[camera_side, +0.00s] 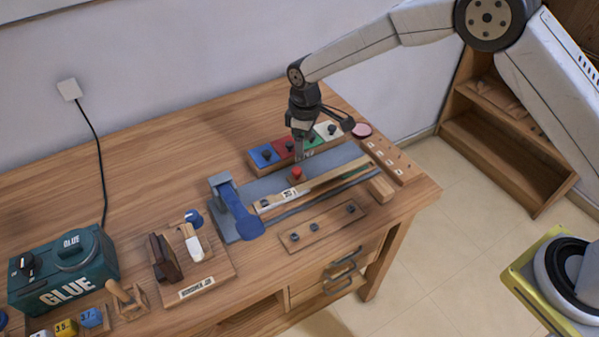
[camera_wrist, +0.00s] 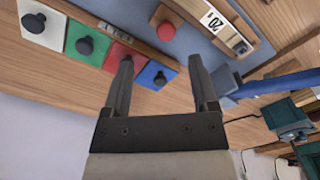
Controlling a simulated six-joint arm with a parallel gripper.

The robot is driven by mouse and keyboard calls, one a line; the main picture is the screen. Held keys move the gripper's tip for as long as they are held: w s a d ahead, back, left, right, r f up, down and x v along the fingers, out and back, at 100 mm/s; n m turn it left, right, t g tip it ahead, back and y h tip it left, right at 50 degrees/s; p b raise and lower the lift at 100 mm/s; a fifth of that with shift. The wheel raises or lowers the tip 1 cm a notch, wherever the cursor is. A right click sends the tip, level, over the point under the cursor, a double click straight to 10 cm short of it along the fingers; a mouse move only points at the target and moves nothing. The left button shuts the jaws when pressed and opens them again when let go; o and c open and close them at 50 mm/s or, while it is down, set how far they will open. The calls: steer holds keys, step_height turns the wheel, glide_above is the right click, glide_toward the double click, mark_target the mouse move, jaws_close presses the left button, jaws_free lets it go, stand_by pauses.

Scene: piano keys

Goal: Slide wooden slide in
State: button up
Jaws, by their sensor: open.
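The wooden slide (camera_side: 325,178) is a long light strip lying on a grey-blue base (camera_side: 264,187), with a white number label near its left end. In the wrist view the slide (camera_wrist: 226,28) shows at the top, its label reading 20. A red knob (camera_side: 296,173) stands just behind the slide and also shows in the wrist view (camera_wrist: 166,31). My gripper (camera_side: 299,159) is above the base near the red knob. In the wrist view my gripper (camera_wrist: 160,60) has its fingers apart, with nothing held between them. I cannot tell its exact height.
A blue lever clamp (camera_side: 238,213) stands at the base's left end. A row of coloured blocks with black knobs (camera_side: 291,147) lies behind it. A wooden strip with three knobs (camera_side: 322,228) lies in front. A pegged board (camera_side: 385,159) is at right. The back-left tabletop is clear.

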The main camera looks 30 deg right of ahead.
mark_target(297, 170)
steer(key=shift+w+a+f+n, duration=0.3)
steer(key=shift+w+a+f, duration=0.1)
steer(key=shift+a+f, duration=0.35)
steer(key=shift+r, duration=0.1)
steer(key=shift+f, duration=3.9)
jaws_close()
